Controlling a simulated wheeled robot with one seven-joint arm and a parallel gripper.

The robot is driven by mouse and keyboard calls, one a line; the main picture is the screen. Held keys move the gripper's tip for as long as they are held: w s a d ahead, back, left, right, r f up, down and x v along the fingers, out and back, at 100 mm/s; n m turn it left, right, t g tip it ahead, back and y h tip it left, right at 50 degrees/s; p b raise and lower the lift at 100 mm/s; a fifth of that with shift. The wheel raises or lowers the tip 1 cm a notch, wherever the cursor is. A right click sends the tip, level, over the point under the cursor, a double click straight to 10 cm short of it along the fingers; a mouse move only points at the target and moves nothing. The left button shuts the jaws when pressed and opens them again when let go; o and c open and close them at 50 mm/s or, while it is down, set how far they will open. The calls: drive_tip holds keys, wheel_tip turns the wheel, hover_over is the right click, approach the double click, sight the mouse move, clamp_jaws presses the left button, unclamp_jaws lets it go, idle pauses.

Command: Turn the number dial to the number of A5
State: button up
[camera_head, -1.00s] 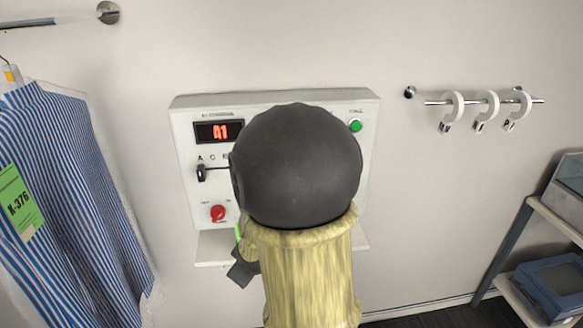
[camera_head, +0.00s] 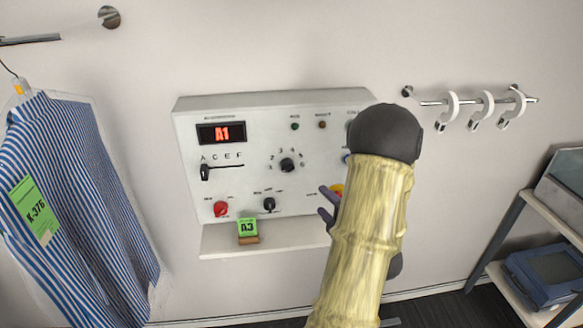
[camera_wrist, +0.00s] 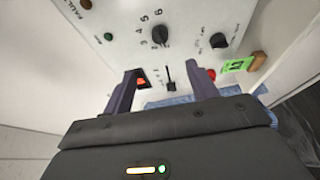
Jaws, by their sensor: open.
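The number dial (camera_head: 287,165) is a black knob ringed by small numbers on the white control panel; it also shows in the wrist view (camera_wrist: 160,35). I cannot tell for sure which number it points to. The display (camera_head: 222,133) reads A1 in red. The letter slider (camera_head: 205,171) sits at A. A green tag (camera_head: 247,229) on the shelf seems to read A3. My gripper (camera_head: 325,202) is open and empty, to the lower right of the dial and apart from it. In the wrist view, the fingers (camera_wrist: 165,82) are spread below the dial.
A red knob (camera_head: 221,209) and another black knob (camera_head: 269,204) are low on the panel. A shelf (camera_head: 215,243) juts out below. A striped shirt (camera_head: 75,190) hangs left; a rail with white hooks (camera_head: 483,105) is right. My arm hides the panel's right side.

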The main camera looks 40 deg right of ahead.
sight(291, 170)
drive_tip(key=shift+w, duration=0.1)
drive_tip(key=w+p, duration=0.2)
drive_tip(key=w, duration=0.3)
drive_tip(key=w+d+p, duration=0.1)
drive_tip(key=w+p, duration=0.2)
drive_tip(key=w, duration=0.3)
drive_tip(key=w+d+p, duration=0.1)
drive_tip(key=w+p, duration=0.2)
drive_tip(key=w, duration=0.2)
drive_tip(key=shift+w+d+r, duration=0.1)
drive_tip(key=shift+w+d, duration=0.05)
drive_tip(key=shift+d, duration=0.1)
drive_tip(key=shift+w, duration=0.4)
drive_tip(key=c, duration=1)
